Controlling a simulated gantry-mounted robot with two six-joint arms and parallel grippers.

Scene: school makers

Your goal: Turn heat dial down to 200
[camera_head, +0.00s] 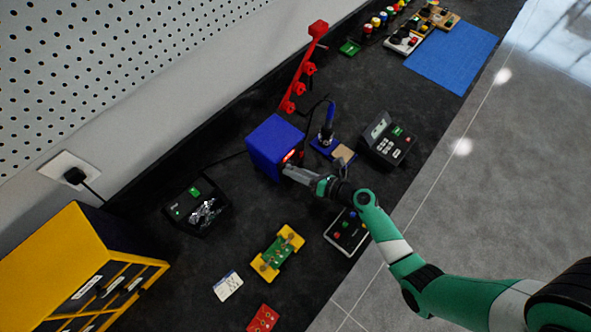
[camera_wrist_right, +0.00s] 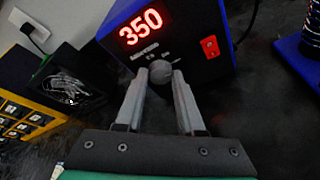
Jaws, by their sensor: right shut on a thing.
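The blue soldering station (camera_head: 273,143) stands on the black bench, and its red display shows in the head view. In the right wrist view the station (camera_wrist_right: 190,20) has a lit red display (camera_wrist_right: 140,27) reading 350. The grey heat dial (camera_wrist_right: 160,70) is on its front panel below the display. My right gripper (camera_wrist_right: 162,76) has its two grey fingers at either side of the dial and is shut on it. In the head view the right gripper (camera_head: 289,170) reaches the station's front from the right, hiding the dial. My left gripper is not in view.
A red switch (camera_wrist_right: 210,46) sits on the panel's right. The iron in its blue stand (camera_head: 326,140) is close beside the station. A keypad device (camera_head: 387,142), a button box (camera_head: 347,232) and a yellow circuit holder (camera_head: 277,253) lie nearby. A yellow drawer cabinet (camera_head: 75,255) stands left.

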